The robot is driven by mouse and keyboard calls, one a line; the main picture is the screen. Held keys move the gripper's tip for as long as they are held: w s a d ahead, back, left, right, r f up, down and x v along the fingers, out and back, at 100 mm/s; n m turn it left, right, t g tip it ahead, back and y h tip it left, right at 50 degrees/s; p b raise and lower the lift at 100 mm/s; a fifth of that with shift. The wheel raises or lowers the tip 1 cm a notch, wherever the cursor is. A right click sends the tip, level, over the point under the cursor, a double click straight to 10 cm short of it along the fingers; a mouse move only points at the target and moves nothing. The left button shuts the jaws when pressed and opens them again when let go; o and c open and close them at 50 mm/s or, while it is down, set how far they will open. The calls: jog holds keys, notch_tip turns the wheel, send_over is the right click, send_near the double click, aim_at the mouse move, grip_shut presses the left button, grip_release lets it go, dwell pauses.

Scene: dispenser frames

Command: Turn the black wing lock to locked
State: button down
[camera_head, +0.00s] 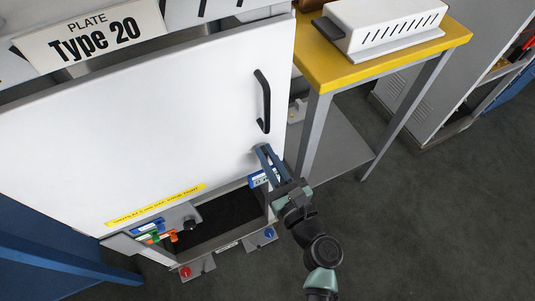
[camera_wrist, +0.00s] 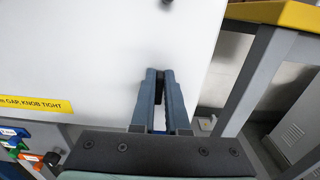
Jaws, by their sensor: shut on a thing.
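The black wing lock (camera_wrist: 159,88) is on the lower right corner of the white door (camera_head: 150,120). Only a dark sliver of it shows between my fingers in the wrist view; the fingers hide the rest. My gripper (camera_head: 262,151) reaches up to that corner from the lower right. In the wrist view my gripper (camera_wrist: 160,72) has both blue-grey fingers nearly together, shut on the lock. Its exact angle and any lock marking cannot be made out.
A black door handle (camera_head: 262,100) is above the lock. A yellow-topped table (camera_head: 390,62) with grey legs stands close on the right. Below the door are an open dark bay (camera_head: 215,220), coloured tags (camera_head: 160,232) and red and blue knobs. Grey floor is free at lower right.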

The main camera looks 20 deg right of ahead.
dwell(0.4)
jog(key=shift+a+f+n+b, duration=0.25)
jog(key=shift+n+b, duration=1.9)
jog(key=shift+n, duration=0.8)
jog(key=shift+a+f+n+b, duration=0.3)
jog(key=shift+n+b, duration=1.85)
jog(key=shift+n, duration=0.85)
jog(key=shift+a+f+n+b, duration=0.25)
jog(key=shift+n+b, duration=1.9)
jog(key=shift+n, duration=0.8)
jog(key=c, duration=0.9)
grip_release()
jog(key=shift+s, duration=0.1)
